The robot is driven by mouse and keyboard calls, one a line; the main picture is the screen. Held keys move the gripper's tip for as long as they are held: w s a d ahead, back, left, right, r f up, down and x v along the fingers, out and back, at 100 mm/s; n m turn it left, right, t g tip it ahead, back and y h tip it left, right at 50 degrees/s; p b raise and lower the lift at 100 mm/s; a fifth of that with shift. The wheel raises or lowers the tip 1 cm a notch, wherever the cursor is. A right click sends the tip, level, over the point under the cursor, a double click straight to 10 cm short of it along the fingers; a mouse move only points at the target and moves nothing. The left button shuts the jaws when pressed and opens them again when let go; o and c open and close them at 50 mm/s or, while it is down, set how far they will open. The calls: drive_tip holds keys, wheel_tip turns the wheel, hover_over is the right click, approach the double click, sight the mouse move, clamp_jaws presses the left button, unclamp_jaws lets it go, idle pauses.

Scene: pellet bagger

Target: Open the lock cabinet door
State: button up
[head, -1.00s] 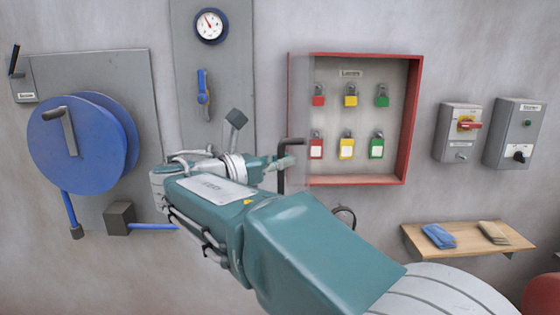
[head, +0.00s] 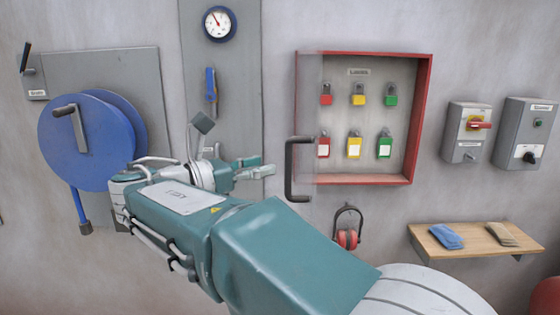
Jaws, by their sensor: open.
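The lock cabinet (head: 423,120) is a red-framed box on the wall, right of centre in the head view. Several red, yellow and green padlocks hang inside in two rows. A hazy, see-through strip of its door (head: 308,95) shows along the left side; I cannot tell whether the door is fully closed or slightly ajar. A dark bar handle (head: 290,170) stands at the door's lower left. My gripper (head: 268,166) is open and empty, fingers pointing right, just left of the handle and apart from it in the picture. Depth between them is unclear.
Red ear defenders (head: 347,238) hang below the cabinet. A wooden shelf (head: 465,240) with gloves and two grey switch boxes (head: 468,132) (head: 525,134) are to the right. A blue wheel (head: 85,140) and a gauge (head: 219,23) are on the left.

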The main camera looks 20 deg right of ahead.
drive_tip(key=v, duration=0.5)
drive_tip(key=shift+s+a, duration=0.1)
drive_tip(key=shift+a, duration=0.3)
